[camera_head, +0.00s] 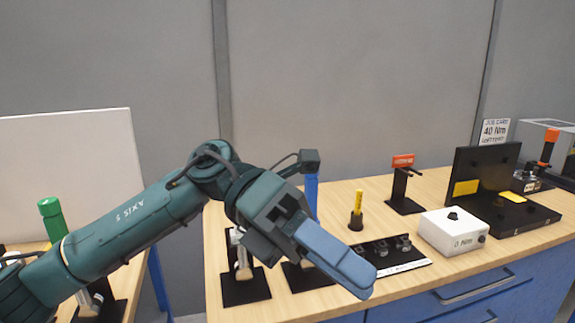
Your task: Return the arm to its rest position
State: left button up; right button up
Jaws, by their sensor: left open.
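My left arm (130,225), dark green, reaches in from the lower left and stretches to the right. My left gripper (362,281) has long blue fingers that point down and to the right. It is open, with nothing visible between its fingers, in front of the wooden workbench (410,208). It overlaps the bench's front part in the picture; its exact height above it I cannot tell. My right gripper is not in view.
Black stands (245,290) with upright tools are partly hidden behind my gripper. A yellow-handled tool (357,205), a red-topped stand (403,180), a white torque box (452,230) and a black panel (487,170) stand farther right. A green-capped tool (52,215) is at left.

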pick_arm(q)
jog(key=w+f+n+t+h, duration=0.3)
jog(key=w+n+t+h, duration=0.55)
jog(key=n+h, duration=0.65)
jog(key=w+a+f+n+t+y, duration=0.25)
jog(key=f+n+t+y, duration=0.3)
jog(key=n+t, duration=0.4)
jog(key=w+a+f+n+t+y, duration=0.2)
jog(key=a+f+n+t+y, duration=0.3)
jog(key=n+t, duration=0.5)
jog(key=s+a+f+n+g+y, duration=0.1)
jog(key=s+a+f+n+y, duration=0.25)
jog(key=f, duration=0.55)
jog(key=a+f+n+g+y, duration=0.1)
jog(key=a+f+n+y, duration=0.2)
jog(key=f+n+y, duration=0.45)
jog(key=s+a+f+n+g+y, duration=0.1)
jog(key=s+a+f+g, duration=0.1)
jog(key=s+f, duration=0.4)
jog(key=s+a+f+n+g, duration=0.1)
jog(key=s+a+f+g, duration=0.2)
jog(key=s+f, duration=0.3)
notch_tip(320, 180, down, 4)
jog(key=shift+a+r+n+g+y, duration=0.1)
jog(key=shift+a+n+g+y, duration=0.2)
jog(key=shift+a+n+y, duration=0.05)
